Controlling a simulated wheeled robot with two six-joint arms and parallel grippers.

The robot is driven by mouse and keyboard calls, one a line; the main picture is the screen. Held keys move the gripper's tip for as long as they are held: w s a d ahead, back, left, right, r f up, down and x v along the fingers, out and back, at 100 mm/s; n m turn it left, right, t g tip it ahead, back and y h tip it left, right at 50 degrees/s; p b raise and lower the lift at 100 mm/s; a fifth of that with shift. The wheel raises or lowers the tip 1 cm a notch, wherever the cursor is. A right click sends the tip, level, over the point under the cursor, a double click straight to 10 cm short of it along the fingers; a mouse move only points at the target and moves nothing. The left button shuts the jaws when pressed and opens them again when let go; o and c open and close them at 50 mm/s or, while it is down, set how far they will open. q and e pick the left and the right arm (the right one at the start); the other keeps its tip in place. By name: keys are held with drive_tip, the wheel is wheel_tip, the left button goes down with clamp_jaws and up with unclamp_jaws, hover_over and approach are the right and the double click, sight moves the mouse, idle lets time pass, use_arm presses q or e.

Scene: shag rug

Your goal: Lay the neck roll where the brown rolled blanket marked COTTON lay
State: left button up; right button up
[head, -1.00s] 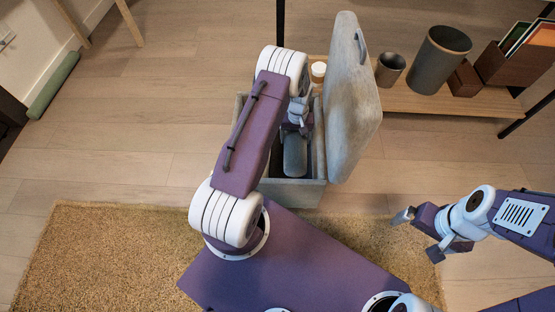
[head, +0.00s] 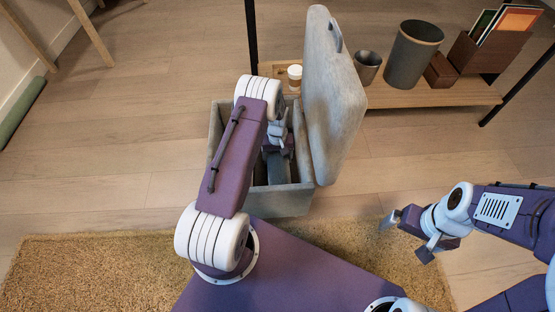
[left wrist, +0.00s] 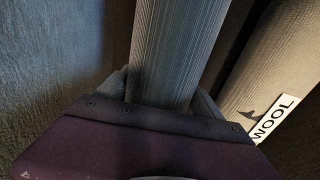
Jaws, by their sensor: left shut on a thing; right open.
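My left gripper (left wrist: 163,92) reaches down inside a grey upholstered storage box (head: 280,203). It is shut on a grey ribbed roll (left wrist: 178,45), which could be the neck roll; no label shows on it. In the head view part of that roll (head: 278,170) shows below the gripper, within the box walls. A beige roll (left wrist: 272,62) with a white WOOL label lies to its right in the left wrist view. No brown roll marked COTTON is in view. My right gripper (head: 408,238) is open and empty over the rug's right side.
The box lid (head: 335,95) stands open at its right. Behind is a low wooden shelf (head: 425,97) with a paper cup (head: 294,77), dark grey pots and a brown file box (head: 490,52). A green roll (head: 20,113) lies by the left wall. A shag rug (head: 90,270) lies in front.

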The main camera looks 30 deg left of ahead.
use_arm(q)
drive_tip(key=shift+f, duration=0.15)
drive_tip(key=o, duration=1.6)
wheel_tip(320, 180, up, 12)
drive_tip(key=p, duration=0.8)
drive_tip(key=shift+r, duration=0.25)
drive_tip(key=shift+f, duration=0.1)
